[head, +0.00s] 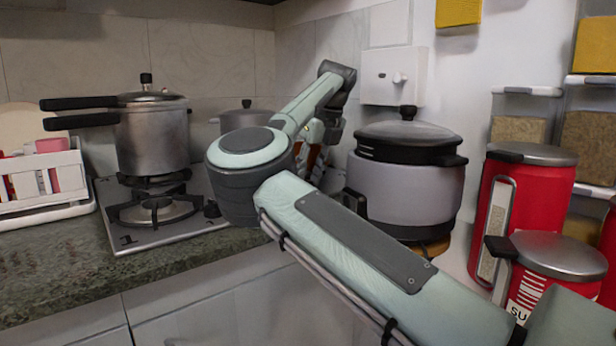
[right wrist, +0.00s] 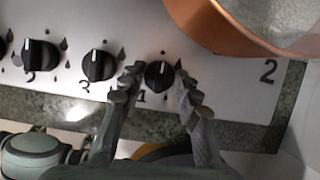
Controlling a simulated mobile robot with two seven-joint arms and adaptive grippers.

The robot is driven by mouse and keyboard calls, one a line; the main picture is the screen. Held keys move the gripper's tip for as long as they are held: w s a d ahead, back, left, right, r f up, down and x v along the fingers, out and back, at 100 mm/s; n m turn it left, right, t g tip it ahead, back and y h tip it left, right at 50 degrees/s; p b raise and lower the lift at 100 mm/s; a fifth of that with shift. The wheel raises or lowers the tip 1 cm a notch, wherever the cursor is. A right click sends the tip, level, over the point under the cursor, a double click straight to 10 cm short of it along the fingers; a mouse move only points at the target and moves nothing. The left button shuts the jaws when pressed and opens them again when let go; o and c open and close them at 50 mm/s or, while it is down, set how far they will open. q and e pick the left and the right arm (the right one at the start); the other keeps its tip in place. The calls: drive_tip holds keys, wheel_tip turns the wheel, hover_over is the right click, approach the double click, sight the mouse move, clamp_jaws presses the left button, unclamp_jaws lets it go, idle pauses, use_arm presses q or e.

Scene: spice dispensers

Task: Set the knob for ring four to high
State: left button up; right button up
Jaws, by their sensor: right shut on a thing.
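In the right wrist view a row of black knobs sits on the pale stove panel. My right gripper (right wrist: 162,80) is shut on the rightmost black knob (right wrist: 160,74), a finger on each side. The label under this knob is partly hidden by a finger; I cannot tell whether it reads 1 or 4. The knob's ridge stands roughly upright in the picture. A knob labelled 3 (right wrist: 99,65) is just left of it, and another knob (right wrist: 40,55) is farther left. My left gripper is not in view.
A copper-coloured pot (right wrist: 220,28) overhangs the panel's top right. In the head view a pressure cooker (head: 152,135) stands on the stove (head: 125,235). A rice cooker (head: 405,190) and red canisters (head: 545,195) stand at the right. A white dish rack (head: 45,190) is at the left.

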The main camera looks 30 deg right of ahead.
drive_tip(key=shift+m, duration=0.4)
drive_tip(key=shift+a+m+h, duration=0.1)
drive_tip(key=shift+m+h, duration=0.5)
drive_tip(key=shift+m, duration=0.5)
drive_tip(key=shift+r+m+h, duration=0.1)
drive_tip(key=shift+m+h, duration=0.3)
drive_tip(key=shift+m, duration=0.9)
drive_tip(key=shift+a+m+g+h, duration=0.1)
drive_tip(key=shift+m+g+h, duration=0.2)
drive_tip(key=shift+m, duration=0.1)
drive_tip(key=shift+w+m+p, duration=0.1)
drive_tip(key=shift+m+p, duration=0.45)
drive_tip(key=shift+m, duration=0.15)
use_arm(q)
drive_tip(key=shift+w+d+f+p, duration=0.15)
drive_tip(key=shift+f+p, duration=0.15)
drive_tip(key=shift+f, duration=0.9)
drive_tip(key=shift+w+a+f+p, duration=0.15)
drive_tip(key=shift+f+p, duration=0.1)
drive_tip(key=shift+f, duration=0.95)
use_arm(e)
drive_tip(key=shift+m+g+h, duration=0.4)
drive_tip(key=shift+m+h, duration=0.2)
drive_tip(key=shift+m, duration=0.4)
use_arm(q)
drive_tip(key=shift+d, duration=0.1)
